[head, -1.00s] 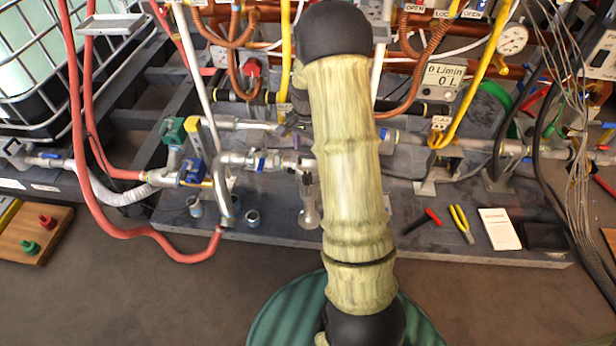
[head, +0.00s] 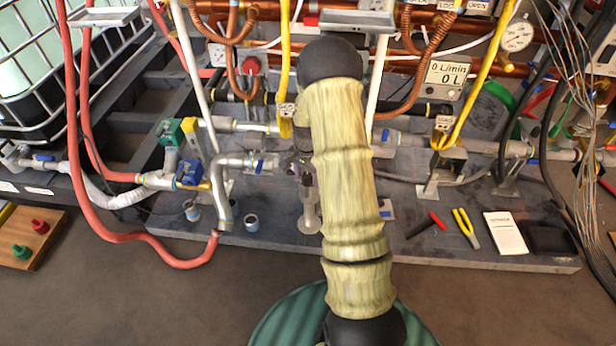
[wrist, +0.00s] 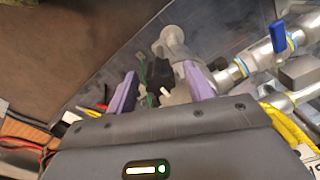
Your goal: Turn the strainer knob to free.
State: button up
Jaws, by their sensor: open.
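My gripper (wrist: 159,72) is open in the wrist view, with its two purple fingers apart. A dark piece (wrist: 157,78) with a small pale pin shows between the fingers; I cannot tell whether it is the strainer knob or whether a finger touches it. A pale grey strainer-like fitting (wrist: 172,42) lies just beyond the right fingertip. In the head view this fitting (head: 308,212) hangs from the pipe line, just left of my arm. My arm hides most of the gripper there.
A blue-handled valve (wrist: 278,35) sits on the pipe at the right of the wrist view. Yellow hoses (head: 468,90) and a red hose (head: 190,262) hang around the rig. Red-handled and yellow-handled tools (head: 466,225) lie on the base plate right of my arm.

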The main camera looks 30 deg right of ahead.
jog(key=c, duration=1)
